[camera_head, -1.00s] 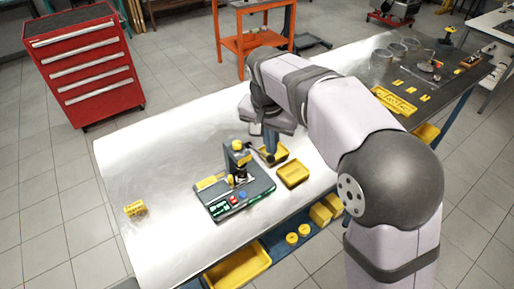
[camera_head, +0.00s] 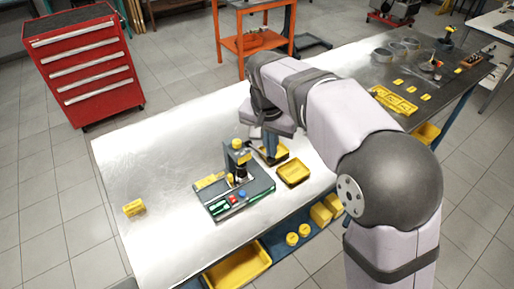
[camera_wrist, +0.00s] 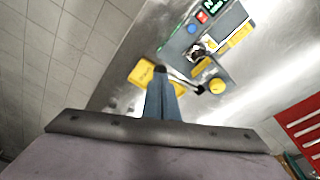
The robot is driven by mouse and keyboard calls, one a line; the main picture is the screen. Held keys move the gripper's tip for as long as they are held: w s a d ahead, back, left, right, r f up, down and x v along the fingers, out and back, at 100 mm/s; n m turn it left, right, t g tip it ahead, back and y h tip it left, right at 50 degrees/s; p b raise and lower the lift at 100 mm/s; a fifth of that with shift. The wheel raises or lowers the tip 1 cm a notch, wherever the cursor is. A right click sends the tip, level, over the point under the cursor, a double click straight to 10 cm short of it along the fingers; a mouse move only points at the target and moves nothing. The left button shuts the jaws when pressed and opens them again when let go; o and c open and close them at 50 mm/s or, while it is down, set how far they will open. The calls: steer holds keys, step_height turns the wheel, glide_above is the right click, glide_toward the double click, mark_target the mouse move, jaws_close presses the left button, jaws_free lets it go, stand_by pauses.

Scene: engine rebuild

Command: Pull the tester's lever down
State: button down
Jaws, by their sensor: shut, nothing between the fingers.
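The tester (camera_head: 234,190) stands on the bright metal bench, with a dark green base, a yellow-topped column, and red and blue buttons. In the wrist view the tester (camera_wrist: 196,48) is at the upper right, with a round yellow cap. A thin lever with a black end (camera_wrist: 200,90) sticks out beside that cap. My gripper (camera_wrist: 160,72) is shut and empty, its blue-grey fingers pointing down just left of the lever. Whether they touch it I cannot tell. In the head view my gripper (camera_head: 270,155) is right of the column, partly hidden by my arm.
Two yellow bins lie right of the tester; the nearer one (camera_head: 293,172) is clear to see and the other is partly behind my gripper. A small yellow block (camera_head: 134,208) lies at the bench's left. A red drawer cabinet (camera_head: 82,65) stands behind.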

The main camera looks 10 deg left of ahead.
mark_target(272, 160)
steer(key=shift+f+b, duration=0.4)
steer(key=shift+f, duration=0.5)
steer(key=shift+s+d+f+b, duration=0.15)
steer(key=shift+f+b, duration=0.5)
steer(key=shift+f, duration=0.15)
steer(key=shift+s+d+f+b, duration=0.1)
steer(key=shift+f+b, duration=0.5)
steer(key=shift+f, duration=0.15)
